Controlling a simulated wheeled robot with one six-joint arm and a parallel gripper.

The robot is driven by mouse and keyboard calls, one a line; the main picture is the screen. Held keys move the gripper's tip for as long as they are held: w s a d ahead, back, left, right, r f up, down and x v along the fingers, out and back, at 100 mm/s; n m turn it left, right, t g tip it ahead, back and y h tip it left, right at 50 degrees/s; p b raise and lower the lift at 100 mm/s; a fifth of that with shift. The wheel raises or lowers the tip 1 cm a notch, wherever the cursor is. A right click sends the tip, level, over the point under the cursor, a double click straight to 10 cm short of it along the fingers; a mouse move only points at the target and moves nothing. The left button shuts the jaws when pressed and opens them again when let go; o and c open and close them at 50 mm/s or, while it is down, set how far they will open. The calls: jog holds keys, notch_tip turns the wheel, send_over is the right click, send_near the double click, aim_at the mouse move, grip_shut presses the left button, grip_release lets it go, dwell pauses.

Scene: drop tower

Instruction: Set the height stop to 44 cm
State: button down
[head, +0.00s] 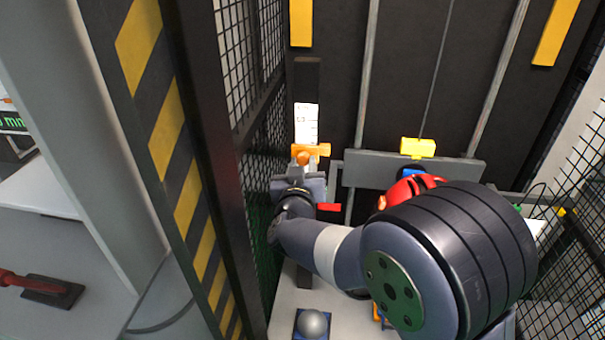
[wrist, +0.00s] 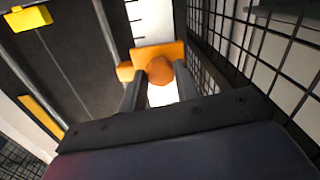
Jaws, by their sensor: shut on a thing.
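The orange height stop (head: 307,149) sits on a dark upright post with a white graduated scale (head: 307,124) in the head view. The scale's numbers are too small to read. In the wrist view the stop (wrist: 175,50) is an orange block with a round orange knob (wrist: 159,70) in front. My gripper (wrist: 160,84) is shut on the knob, one dark finger on each side. In the head view my gripper (head: 299,180) is partly hidden by my wrist and reaches the stop from below. The scale also shows above the stop in the wrist view (wrist: 150,20).
Black mesh (head: 262,150) stands close left of the post. A grey crossbar carriage (head: 350,170) with a yellow block (head: 418,147) hangs on rails to the right. A red pointer (head: 329,207) is below the stop. A silver dome (head: 313,322) sits on the base below.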

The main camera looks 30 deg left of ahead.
notch_tip(320, 180, up, 5)
jog(key=shift+r+p, duration=0.2)
jog(key=shift+p, duration=1.05)
jog(key=shift+f, duration=0.1)
jog(key=c, duration=1.1)
grip_release()
jog(key=shift+o, duration=0.2)
jog(key=b+v, duration=0.2)
jog(key=v, duration=0.5)
jog(key=shift+s, duration=0.25)
jog(key=shift+d, duration=0.1)
